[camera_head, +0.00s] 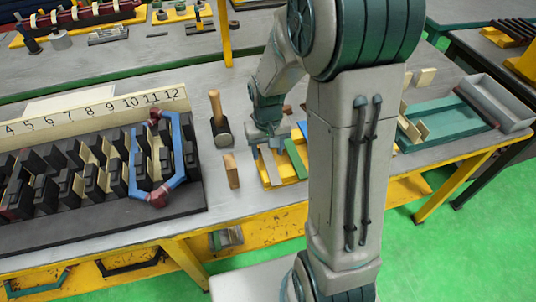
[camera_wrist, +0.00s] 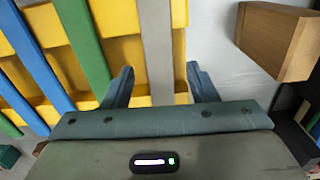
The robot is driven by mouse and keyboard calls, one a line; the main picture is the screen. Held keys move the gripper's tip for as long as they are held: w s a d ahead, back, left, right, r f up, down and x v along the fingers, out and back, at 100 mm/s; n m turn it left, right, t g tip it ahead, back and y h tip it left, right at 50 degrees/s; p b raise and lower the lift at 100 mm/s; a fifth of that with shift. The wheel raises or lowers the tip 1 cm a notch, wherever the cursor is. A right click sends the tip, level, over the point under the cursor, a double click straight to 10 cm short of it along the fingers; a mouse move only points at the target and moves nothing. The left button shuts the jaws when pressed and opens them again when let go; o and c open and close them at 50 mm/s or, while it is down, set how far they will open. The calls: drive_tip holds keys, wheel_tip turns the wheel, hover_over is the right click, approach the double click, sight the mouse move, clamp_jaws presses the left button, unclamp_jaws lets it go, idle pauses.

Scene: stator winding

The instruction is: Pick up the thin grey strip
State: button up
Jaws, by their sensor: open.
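The thin grey strip (camera_wrist: 155,45) lies on a yellow slotted rack, running lengthwise between my gripper's fingers in the wrist view. It also shows in the head view (camera_head: 269,166), below my gripper. My gripper (camera_wrist: 159,73) is open, with one finger on each side of the strip and a gap on both sides. The strip's near end is hidden behind the gripper body. In the head view my gripper (camera_head: 268,140) is over the yellow rack (camera_head: 267,181), partly hidden by my arm.
Green (camera_wrist: 83,40) and blue (camera_wrist: 33,52) strips lie beside the grey one on the rack. A wooden block (camera_head: 231,170) and a mallet (camera_head: 221,125) stand to the left. The stator with its blue frame (camera_head: 180,160) is farther left; a green tray (camera_head: 440,122) is at right.

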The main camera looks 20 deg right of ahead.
clamp_jaws()
drive_tip(key=shift+r, duration=0.1)
